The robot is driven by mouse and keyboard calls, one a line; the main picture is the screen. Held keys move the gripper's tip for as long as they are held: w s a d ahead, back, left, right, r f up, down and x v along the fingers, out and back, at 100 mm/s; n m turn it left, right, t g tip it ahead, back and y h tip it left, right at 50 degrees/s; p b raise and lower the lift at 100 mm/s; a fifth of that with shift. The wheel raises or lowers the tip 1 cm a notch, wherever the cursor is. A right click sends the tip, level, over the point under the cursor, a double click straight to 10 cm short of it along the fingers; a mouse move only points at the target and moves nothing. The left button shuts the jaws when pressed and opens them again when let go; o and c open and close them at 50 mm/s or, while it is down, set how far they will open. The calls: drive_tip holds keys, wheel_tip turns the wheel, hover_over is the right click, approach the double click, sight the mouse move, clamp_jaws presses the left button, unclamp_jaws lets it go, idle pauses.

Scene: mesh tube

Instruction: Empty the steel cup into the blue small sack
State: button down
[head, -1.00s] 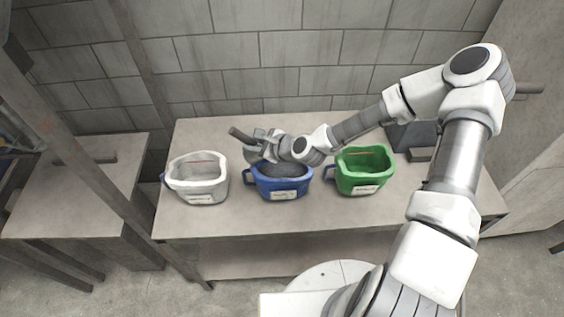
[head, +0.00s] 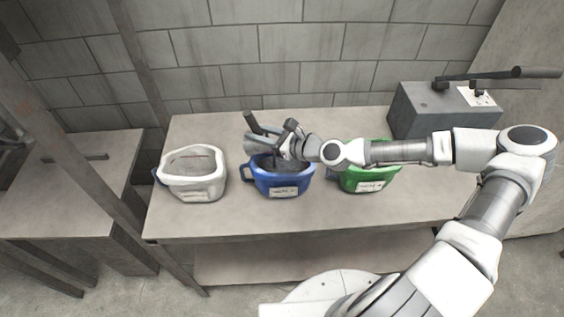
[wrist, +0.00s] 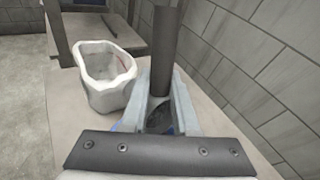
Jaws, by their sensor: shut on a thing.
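The steel cup (head: 257,146) is a grey vessel with a dark bar handle. My gripper (head: 281,145) is shut on this handle and holds the cup tilted, over the left back part of the blue small sack's mouth. The blue small sack (head: 265,184) stands open on the bench with a white label in front and grey material visible inside. In the wrist view the dark handle (wrist: 164,52) rises between my fingers (wrist: 163,100). The cup is mostly hidden there, and I cannot tell what is left in it.
A white sack (head: 192,189) stands left of the blue one and a green sack (head: 357,181) right of it, partly behind my arm. A grey box (head: 432,112) with a lever stands at the bench's back right. The bench front (head: 230,219) is clear.

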drive_tip(key=d+f+b, duration=0.2)
drive_tip(key=b, duration=0.1)
drive_tip(key=shift+m+t+y+b, duration=0.3)
drive_tip(key=shift+m+y, duration=0.1)
drive_tip(key=shift+d+r, duration=0.1)
drive_tip(key=shift+r, duration=0.45)
drive_tip(key=shift+d, duration=0.1)
drive_tip(key=shift+d+f+y+b, duration=0.15)
drive_tip(key=shift+y+b, duration=0.25)
drive_tip(key=shift+b, duration=0.2)
